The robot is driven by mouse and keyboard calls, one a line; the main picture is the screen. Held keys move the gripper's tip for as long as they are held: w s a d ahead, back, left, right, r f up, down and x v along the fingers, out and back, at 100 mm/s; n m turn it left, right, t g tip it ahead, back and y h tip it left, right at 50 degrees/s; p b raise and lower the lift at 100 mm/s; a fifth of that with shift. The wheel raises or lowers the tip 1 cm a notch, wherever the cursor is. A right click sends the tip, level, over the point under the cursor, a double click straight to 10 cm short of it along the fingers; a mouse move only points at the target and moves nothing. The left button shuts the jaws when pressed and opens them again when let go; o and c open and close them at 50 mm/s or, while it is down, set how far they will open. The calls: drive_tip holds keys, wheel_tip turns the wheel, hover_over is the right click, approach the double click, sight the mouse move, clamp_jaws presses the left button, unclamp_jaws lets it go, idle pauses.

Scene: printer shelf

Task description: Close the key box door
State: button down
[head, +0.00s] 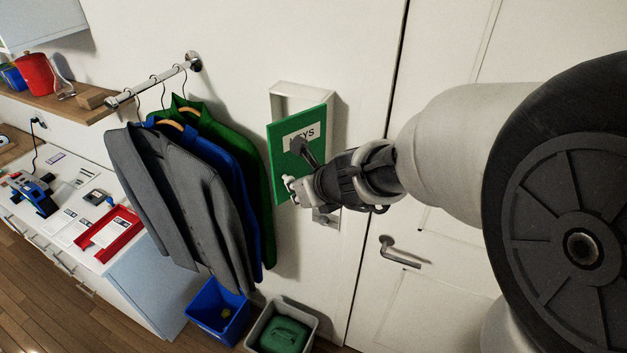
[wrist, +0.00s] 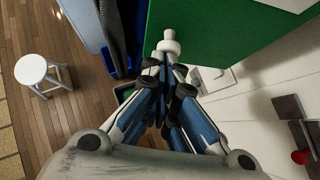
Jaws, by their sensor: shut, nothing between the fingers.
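The key box (head: 292,98) is a white case on the wall beside the door frame. Its green door (head: 281,152), with a white label reading KEYS, stands ajar, and the pale inside shows above it. The green door also fills the upper right of the wrist view (wrist: 225,25). A white knob (wrist: 169,42) shows at the door's lower edge, just beyond my fingertips. My gripper (head: 302,186) is shut and empty in front of the door's lower part and hides some of it. In the wrist view its fingers (wrist: 165,72) come together close to the knob; I cannot tell whether they touch.
Several jackets (head: 190,190) hang on a rail left of the key box. A blue bin (head: 217,312) and a grey bin (head: 283,328) stand below. A white room door with a lever handle (head: 400,253) is to the right. A white stool (wrist: 36,72) stands on the floor.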

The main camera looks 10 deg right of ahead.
drive_tip(key=w+a+m+h+p, duration=0.2)
drive_tip(key=w+a+m+h, duration=0.2)
drive_tip(key=w+m, duration=0.1)
drive_tip(key=w+a+m+h+p, duration=0.3)
drive_tip(key=w+m, duration=0.3)
drive_tip(key=w, duration=0.2)
drive_tip(key=shift+w+a+h, duration=0.3)
drive_tip(key=shift+a+h, duration=0.05)
drive_tip(key=shift+h, duration=0.45)
drive_tip(key=shift+d+f, duration=0.1)
